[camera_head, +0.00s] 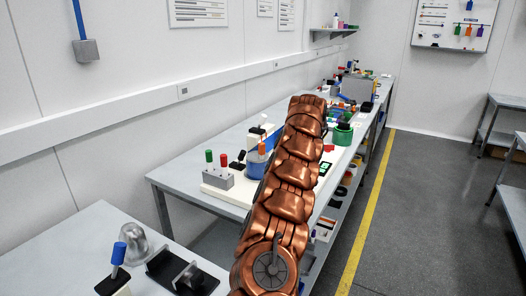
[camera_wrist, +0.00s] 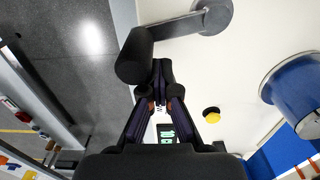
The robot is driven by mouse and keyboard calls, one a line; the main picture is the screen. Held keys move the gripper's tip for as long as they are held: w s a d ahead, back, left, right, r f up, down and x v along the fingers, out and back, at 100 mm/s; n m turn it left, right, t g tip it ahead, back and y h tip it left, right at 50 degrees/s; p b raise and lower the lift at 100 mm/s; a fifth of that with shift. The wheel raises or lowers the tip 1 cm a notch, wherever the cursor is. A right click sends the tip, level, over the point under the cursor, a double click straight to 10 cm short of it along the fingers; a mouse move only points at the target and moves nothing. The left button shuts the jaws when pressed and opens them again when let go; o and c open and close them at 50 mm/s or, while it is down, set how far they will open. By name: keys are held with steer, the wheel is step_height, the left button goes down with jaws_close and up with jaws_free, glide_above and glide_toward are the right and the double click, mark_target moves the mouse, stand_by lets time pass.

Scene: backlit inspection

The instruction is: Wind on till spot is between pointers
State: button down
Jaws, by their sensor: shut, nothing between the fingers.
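In the wrist view my gripper (camera_wrist: 161,72) is shut and empty. Its fingertips are right beside a thick black crank knob (camera_wrist: 136,57); I cannot tell whether they touch it. A grey crank arm (camera_wrist: 180,27) runs from the knob to a round grey hub (camera_wrist: 216,14) on a white base. A small display with lit green digits (camera_wrist: 166,133) is partly hidden behind the fingers; a green display also shows in the head view (camera_head: 324,168). I cannot make out the spot or the pointers in either view. My copper arm hides much of the bench and my gripper in the head view.
A yellow button (camera_wrist: 211,115) and a blue cylinder (camera_wrist: 302,88) stand on the white base, right of my gripper. In the head view, a grey box with green and red levers (camera_head: 217,178) is left of my arm. The aisle floor (camera_head: 425,215) is clear.

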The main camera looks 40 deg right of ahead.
steer(key=shift+a, duration=0.1)
steer(key=b, duration=0.2)
steer(key=shift+s+a+f+b, duration=0.2)
steer(key=shift+a+b, duration=0.1)
steer(key=shift+a, duration=0.1)
steer(key=shift+a+r, duration=0.15)
steer(key=shift+r, duration=0.1)
steer(key=shift+f, duration=0.1)
steer(key=shift+s+a+f+b, duration=0.15)
steer(key=shift+a+b, duration=0.35)
steer(key=shift+b, duration=0.7)
steer(key=shift+s+a+r, duration=0.1)
steer(key=shift+a+r, duration=0.1)
steer(key=shift+b, duration=0.3)
